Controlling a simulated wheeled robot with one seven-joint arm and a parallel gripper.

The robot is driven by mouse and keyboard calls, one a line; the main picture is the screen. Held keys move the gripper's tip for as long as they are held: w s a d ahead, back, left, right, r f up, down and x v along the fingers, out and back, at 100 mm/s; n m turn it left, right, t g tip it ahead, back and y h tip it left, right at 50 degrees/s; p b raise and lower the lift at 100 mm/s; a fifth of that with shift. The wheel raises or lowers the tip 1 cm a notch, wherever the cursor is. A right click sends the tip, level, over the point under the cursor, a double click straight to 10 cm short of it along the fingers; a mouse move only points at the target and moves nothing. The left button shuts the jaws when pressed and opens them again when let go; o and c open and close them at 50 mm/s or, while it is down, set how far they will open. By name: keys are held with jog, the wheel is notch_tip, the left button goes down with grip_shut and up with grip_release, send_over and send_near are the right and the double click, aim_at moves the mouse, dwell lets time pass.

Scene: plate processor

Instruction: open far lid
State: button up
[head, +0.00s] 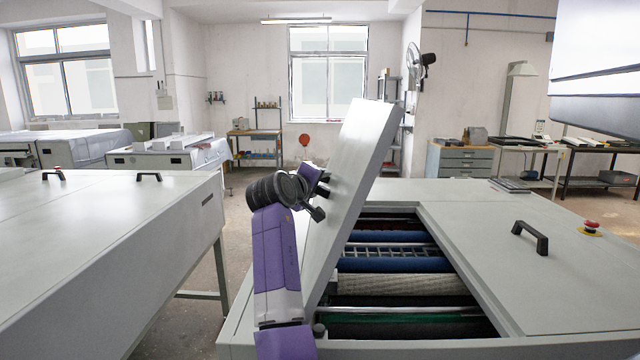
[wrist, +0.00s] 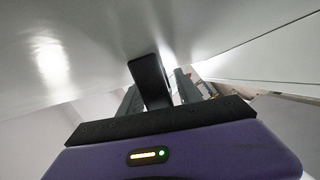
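The grey lid (head: 357,150) of the plate processor stands raised and steeply tilted in the head view, with the machine's inside exposed to its right. My gripper (head: 322,195) is at the lid's left face, where the handle is largely hidden in this view. In the wrist view the black handle (wrist: 150,80) on the lid's surface (wrist: 70,50) lies between the two grey fingers of my gripper (wrist: 160,92). The fingers look spread, with a thin gap beside the handle; firm contact is not visible. A second lid (head: 500,270) lies shut, with a black handle (head: 530,238).
Rollers (head: 395,262) show in the open bay. A red emergency button (head: 591,226) sits on the shut side. Another grey machine (head: 110,250) stands at the left, with a floor gap between the two. Benches and shelves line the back.

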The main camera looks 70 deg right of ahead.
jog(key=shift+s, duration=0.15)
jog(key=a+r+p, duration=0.1)
jog(key=a+p, duration=0.1)
jog(key=a, duration=0.5)
jog(key=shift+a+r, duration=0.2)
jog(key=shift+a, duration=0.1)
jog(key=shift+a, duration=0.1)
jog(key=a+p, duration=0.2)
jog(key=a, duration=0.7)
jog(key=shift+r, duration=0.3)
jog(key=shift+p, duration=0.35)
dwell(0.8)
